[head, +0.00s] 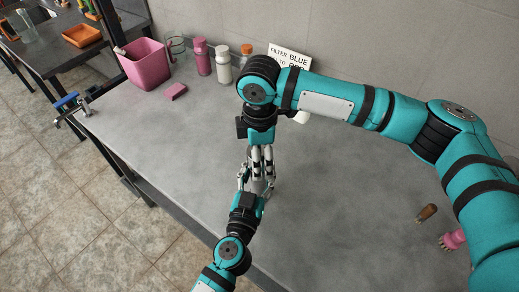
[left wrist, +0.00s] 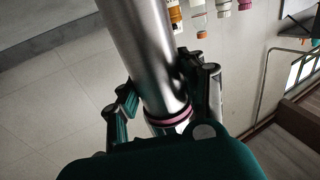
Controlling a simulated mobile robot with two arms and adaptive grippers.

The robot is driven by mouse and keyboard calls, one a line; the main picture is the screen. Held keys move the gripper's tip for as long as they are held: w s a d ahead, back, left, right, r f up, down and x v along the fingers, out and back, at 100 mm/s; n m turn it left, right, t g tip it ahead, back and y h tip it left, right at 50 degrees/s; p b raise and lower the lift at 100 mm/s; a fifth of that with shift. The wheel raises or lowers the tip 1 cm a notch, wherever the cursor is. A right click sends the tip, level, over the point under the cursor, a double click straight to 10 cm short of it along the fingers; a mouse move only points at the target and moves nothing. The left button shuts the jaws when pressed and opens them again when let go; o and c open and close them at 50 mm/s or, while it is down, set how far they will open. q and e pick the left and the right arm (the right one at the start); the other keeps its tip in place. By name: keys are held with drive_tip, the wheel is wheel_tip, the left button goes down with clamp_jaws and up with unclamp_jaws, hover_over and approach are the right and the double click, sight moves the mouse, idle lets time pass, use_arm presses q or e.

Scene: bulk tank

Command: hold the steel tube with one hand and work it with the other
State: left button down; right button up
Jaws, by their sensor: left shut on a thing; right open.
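The steel tube (left wrist: 145,50) is a shiny grey cylinder with a pink ring near its lower end in the left wrist view. It runs between the fingers of my left gripper (left wrist: 165,95), which is shut on it. In the head view only a little of the tube (head: 258,187) shows between the two grippers. My left gripper (head: 256,184) reaches up from the bottom. My right gripper (head: 262,167) points down from above, open, with its fingers close around the tube's upper part. Whether they touch it is hidden.
A pink bin (head: 147,66), a pink block (head: 175,91), a pink bottle (head: 202,56), a white bottle (head: 223,63) and a sign (head: 289,55) stand at the back of the grey table (head: 340,190). A brown-handled item (head: 426,212) and a pink item (head: 452,239) lie at right. A blue clamp (head: 67,101) sits at the left edge.

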drive_tip(key=c, duration=1.2)
drive_tip(key=o, duration=1.4)
drive_tip(key=shift+c, duration=0.2)
drive_tip(key=shift+r, duration=0.15)
wheel_tip(320, 180, up, 12)
drive_tip(key=shift+f, duration=0.15)
